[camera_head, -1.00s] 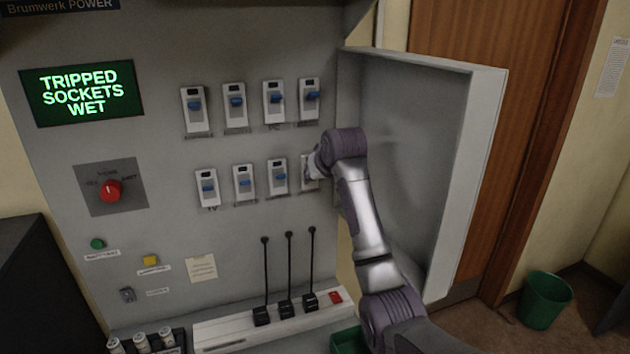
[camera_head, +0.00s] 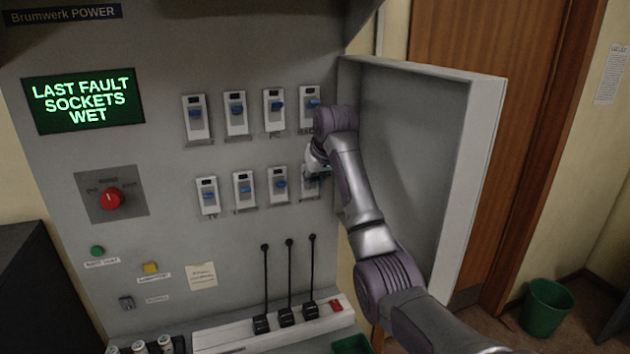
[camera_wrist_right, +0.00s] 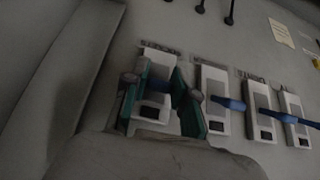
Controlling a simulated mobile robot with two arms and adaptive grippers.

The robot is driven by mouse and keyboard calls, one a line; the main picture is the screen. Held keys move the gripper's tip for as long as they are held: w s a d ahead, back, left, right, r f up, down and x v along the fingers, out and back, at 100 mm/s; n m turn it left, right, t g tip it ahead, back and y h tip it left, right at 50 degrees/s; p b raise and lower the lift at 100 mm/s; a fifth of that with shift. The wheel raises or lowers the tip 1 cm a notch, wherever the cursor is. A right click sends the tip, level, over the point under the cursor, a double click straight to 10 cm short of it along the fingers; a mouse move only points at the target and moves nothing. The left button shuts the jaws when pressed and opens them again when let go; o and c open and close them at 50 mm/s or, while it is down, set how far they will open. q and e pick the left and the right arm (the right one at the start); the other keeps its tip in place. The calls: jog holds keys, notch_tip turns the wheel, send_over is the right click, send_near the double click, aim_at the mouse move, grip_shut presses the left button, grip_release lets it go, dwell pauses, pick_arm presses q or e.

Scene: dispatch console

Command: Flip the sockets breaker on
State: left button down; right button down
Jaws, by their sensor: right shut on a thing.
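The sockets breaker (camera_wrist_right: 153,113) is the lower-row breaker at the far right of the panel. In the head view it is mostly hidden behind my right gripper (camera_head: 315,172). The display (camera_head: 83,99) reads "LAST FAULT SOCKETS WET". My left gripper is not in view.
Three lower-row breakers, the nearest a grey one (camera_head: 278,185), stand left of my gripper. An upper row (camera_head: 236,113) sits above, its right end partly behind my arm. The open cabinet door (camera_head: 480,160) is close on the right.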

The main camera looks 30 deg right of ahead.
jog(key=c, duration=0.9)
grip_release()
jog(key=v, duration=0.7)
jog(key=shift+s+r, duration=0.1)
jog(key=shift+r, duration=0.1)
